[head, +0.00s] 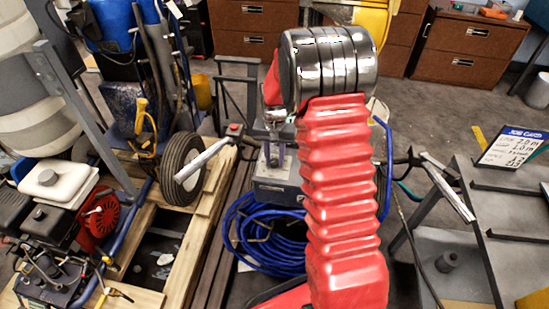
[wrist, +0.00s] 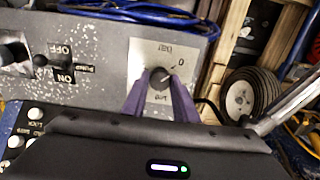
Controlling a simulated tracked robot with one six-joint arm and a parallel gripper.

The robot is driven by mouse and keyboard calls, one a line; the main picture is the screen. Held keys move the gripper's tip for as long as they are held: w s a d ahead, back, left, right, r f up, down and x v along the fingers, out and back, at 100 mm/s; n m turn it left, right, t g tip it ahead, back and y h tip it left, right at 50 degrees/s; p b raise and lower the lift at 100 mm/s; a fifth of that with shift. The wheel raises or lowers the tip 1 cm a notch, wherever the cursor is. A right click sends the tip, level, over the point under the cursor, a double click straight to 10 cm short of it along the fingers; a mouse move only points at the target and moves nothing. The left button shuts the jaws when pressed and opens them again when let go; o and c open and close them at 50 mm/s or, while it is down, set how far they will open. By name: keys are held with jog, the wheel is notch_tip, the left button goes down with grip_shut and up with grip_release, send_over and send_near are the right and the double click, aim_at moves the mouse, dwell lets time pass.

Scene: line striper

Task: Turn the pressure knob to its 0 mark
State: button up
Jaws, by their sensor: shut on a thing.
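The pressure knob (wrist: 160,77) is a small dark round knob on a pale dial plate (wrist: 147,50) in the wrist view. A light pointer line on it seems to slant up and right, roughly toward the 0 mark (wrist: 181,62); whether it lines up exactly is too small to tell. My gripper (wrist: 161,84) has its two purple fingers on either side of the knob, shut on it.
An ON/OFF pump switch (wrist: 15,52) sits left of the dial in the wrist view. A coiled blue hose (head: 262,240) lies around the box. A wheel (head: 184,170) and wooden pallet (head: 195,240) stand left; a grey bench (head: 520,215) stands right.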

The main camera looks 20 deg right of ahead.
aim_at(274, 161)
jog(key=o, duration=1.1)
jog(key=shift+c, duration=0.2)
notch_tip(274, 161, up, 14)
jog(key=shift+f, duration=0.15)
dwell(0.4)
